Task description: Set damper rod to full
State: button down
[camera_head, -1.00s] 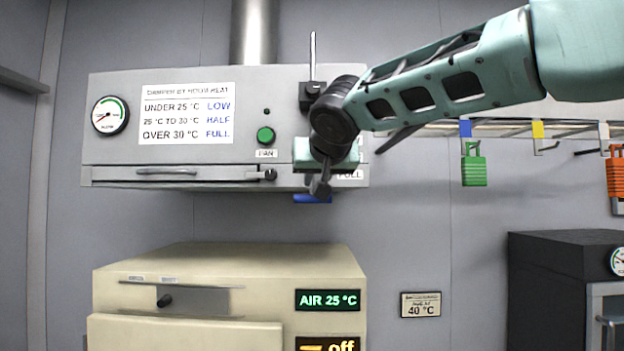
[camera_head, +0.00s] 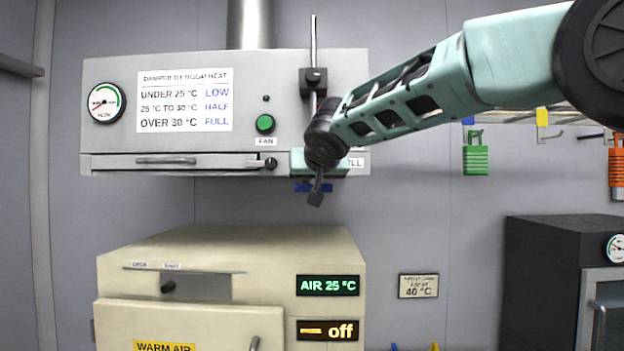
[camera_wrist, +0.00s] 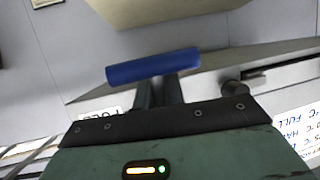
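The damper rod (camera_head: 313,38) stands upright through a black block on the front of the grey hood (camera_head: 205,62). Its blue crossbar handle (camera_head: 299,187) sits just below the hood's lower edge and also shows in the wrist view (camera_wrist: 152,67). My gripper (camera_head: 317,192) is at the handle, with a dark finger crossing in front of it. In the wrist view the two fingers (camera_wrist: 160,92) are close together with a narrow gap, and the blue bar hides their tips. Whether they grip the rod is hidden. The FULL label (camera_head: 357,162) is partly covered by my wrist.
The hood's sign (camera_head: 184,101) ties LOW, HALF and FULL to temperatures. The cream oven (camera_head: 220,250) below shows AIR 25 °C (camera_head: 328,285) and "off" (camera_head: 328,330). A green padlock (camera_head: 475,157) hangs at right. A dark cabinet (camera_head: 545,290) stands lower right. Space between hood and oven is clear.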

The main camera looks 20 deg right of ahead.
notch_tip(320, 180, down, 13)
jog(key=b, duration=1.6)
jog(key=shift+r, duration=0.15)
jog(key=c, duration=1.9)
grip_release()
jog(key=shift+o, duration=0.7)
jog(key=shift+a, duration=0.1)
jog(key=b+v, duration=0.5)
jog(key=v, duration=1.2)
jog(key=shift+s+r, duration=0.25)
jog(key=shift+r, duration=0.05)
